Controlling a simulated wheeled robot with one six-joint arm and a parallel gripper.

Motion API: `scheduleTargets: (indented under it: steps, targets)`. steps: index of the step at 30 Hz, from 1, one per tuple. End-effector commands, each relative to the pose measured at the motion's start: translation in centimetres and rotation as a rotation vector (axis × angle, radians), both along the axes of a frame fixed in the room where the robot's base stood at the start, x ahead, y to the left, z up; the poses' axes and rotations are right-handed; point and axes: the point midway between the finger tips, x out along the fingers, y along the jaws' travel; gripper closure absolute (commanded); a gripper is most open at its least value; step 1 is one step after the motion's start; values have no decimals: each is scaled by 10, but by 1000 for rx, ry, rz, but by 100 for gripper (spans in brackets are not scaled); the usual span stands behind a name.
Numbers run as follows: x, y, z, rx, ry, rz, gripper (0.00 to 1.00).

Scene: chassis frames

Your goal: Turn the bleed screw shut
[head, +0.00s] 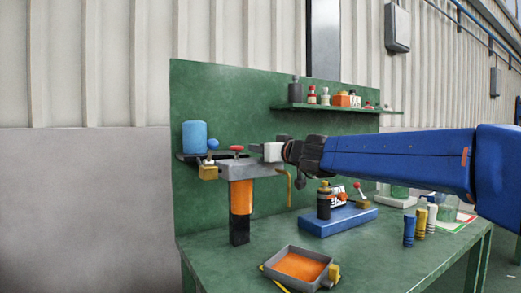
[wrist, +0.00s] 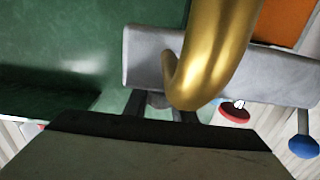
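A grey block (head: 258,170) stands on an orange and black post (head: 241,200) at the green bench; the grey block also shows in the wrist view (wrist: 215,70). A red knob (head: 236,148) and a blue ball knob (head: 212,143) are on its left part. A curved brass tube (wrist: 215,50) crosses in front of the block in the wrist view. My gripper (wrist: 160,110) is at the block's right end, its two fingers apart. A small dark grey piece (wrist: 156,100), perhaps the bleed screw, shows between the fingers, partly hidden by the tube. I cannot make out contact.
A tray with orange contents (head: 300,266) lies on the bench below. A blue base (head: 338,219) with a dark bottle stands behind it. Several cylinders (head: 420,222) stand to the right. A blue canister (head: 195,136) sits at left, and a shelf (head: 340,108) holds small bottles.

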Motion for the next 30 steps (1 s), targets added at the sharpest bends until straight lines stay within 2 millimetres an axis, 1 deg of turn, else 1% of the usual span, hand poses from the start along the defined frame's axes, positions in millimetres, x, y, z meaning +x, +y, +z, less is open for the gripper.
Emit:
scheduleTargets:
  steps: [1,2,11,14,20,30]
  targets:
    - [0,0,1,1,-2,0,65]
    - [0,0,1,1,-2,0,58]
    - [0,0,1,1,-1,0,58]
    - [-4,-3,1,1,-1,0,58]
    - [-23,-17,1,0,-2,0,58]
    - [-70,-51,1,1,-3,-1,58]
